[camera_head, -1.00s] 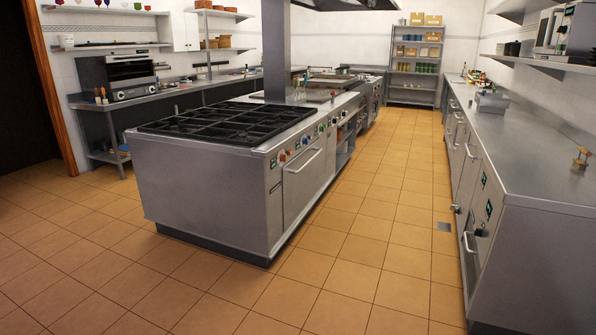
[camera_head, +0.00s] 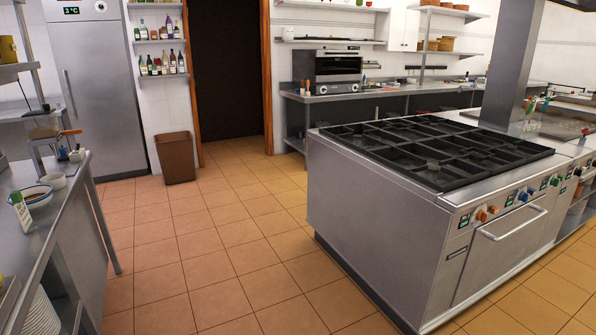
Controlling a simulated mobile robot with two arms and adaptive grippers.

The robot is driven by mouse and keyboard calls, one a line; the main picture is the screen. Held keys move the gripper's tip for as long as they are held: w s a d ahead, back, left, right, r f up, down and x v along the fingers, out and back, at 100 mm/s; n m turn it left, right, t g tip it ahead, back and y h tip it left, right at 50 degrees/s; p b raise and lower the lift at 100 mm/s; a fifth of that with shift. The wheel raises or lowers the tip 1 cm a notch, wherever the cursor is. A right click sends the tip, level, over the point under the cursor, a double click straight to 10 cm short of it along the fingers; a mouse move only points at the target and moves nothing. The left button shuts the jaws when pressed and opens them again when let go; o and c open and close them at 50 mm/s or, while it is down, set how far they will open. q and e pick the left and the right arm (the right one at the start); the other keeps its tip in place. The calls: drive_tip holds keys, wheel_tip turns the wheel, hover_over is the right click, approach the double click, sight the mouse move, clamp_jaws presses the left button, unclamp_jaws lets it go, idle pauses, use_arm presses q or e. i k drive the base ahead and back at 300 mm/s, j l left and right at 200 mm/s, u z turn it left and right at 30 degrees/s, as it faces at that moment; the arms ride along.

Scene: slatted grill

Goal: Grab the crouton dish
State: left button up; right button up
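I cannot make out a dish that is clearly the crouton dish. A white bowl with a dark rim (camera_head: 32,194) sits on the left metal counter (camera_head: 72,190), and a small white dish (camera_head: 53,181) stands just behind it. Their contents are too small to tell. A pale upright tool with green on it (camera_head: 21,213) is at the near side of the bowl. Neither of my grippers is in view.
A stove island with black grates (camera_head: 430,148) fills the right. A brown bin (camera_head: 176,157) stands by the dark doorway (camera_head: 229,75), beside a tall steel fridge (camera_head: 96,90). The tiled floor (camera_head: 215,235) between counter and island is clear.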

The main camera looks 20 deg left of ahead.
sight(58, 181)
drive_tip(key=i+j+u, duration=0.25)
drive_tip(key=i+u, duration=0.25)
drive_tip(key=i+j+u, duration=0.1)
drive_tip(key=i+u, duration=0.9)
drive_tip(key=k+l, duration=0.05)
drive_tip(key=k, duration=0.05)
